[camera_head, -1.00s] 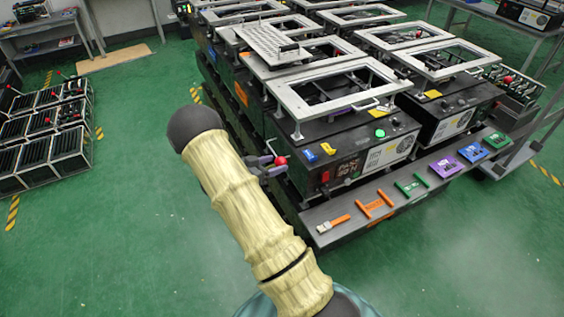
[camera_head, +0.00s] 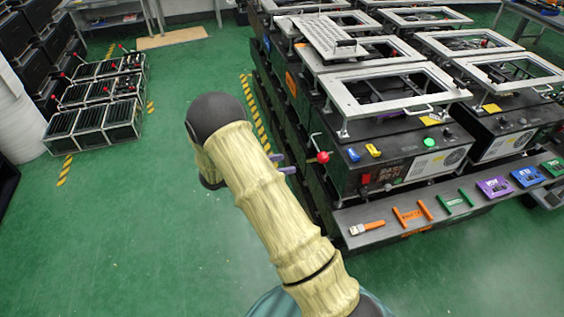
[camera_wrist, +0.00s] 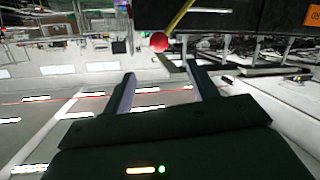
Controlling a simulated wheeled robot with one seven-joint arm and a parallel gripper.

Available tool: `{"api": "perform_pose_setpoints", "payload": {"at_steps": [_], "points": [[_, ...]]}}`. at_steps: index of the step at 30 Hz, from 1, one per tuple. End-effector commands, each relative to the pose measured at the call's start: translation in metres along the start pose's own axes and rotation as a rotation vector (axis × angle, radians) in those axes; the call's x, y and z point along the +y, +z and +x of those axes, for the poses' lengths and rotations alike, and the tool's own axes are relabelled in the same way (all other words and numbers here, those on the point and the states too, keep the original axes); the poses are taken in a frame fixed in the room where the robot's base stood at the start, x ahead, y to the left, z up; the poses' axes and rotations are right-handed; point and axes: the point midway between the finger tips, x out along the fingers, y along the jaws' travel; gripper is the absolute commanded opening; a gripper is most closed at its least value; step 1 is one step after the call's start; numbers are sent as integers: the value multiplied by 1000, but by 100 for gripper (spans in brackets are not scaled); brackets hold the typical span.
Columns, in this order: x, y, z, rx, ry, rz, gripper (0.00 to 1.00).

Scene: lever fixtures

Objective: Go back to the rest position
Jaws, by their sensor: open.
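My gripper (camera_head: 282,164) is partly hidden behind my arm in the head view; only its purple-grey fingers show. It is just left of a red ball-ended lever (camera_head: 323,157) on the side of the front black machine (camera_head: 405,165). In the wrist view my gripper (camera_wrist: 160,70) is open, with nothing between its fingers. The red ball (camera_wrist: 158,42) shows beyond the fingertips, apart from them.
A grey ledge (camera_head: 350,238) with a brush and coloured tools runs along the machine's front. Metal frames (camera_head: 395,85) sit on top of the machines. A rack with red-knobbed levers (camera_head: 95,110) stands at left. Green floor is clear left of my arm.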

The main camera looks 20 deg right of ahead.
Motion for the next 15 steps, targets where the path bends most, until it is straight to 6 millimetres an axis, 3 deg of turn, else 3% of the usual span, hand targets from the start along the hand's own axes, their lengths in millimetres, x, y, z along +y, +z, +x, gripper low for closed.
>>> {"api": "perform_pose_setpoints", "payload": {"at_steps": [9, 15], "points": [[-4, -4, 1, -9, -28, 8, 59], [-31, -31, 1, -87, -269, 51, 59]]}}
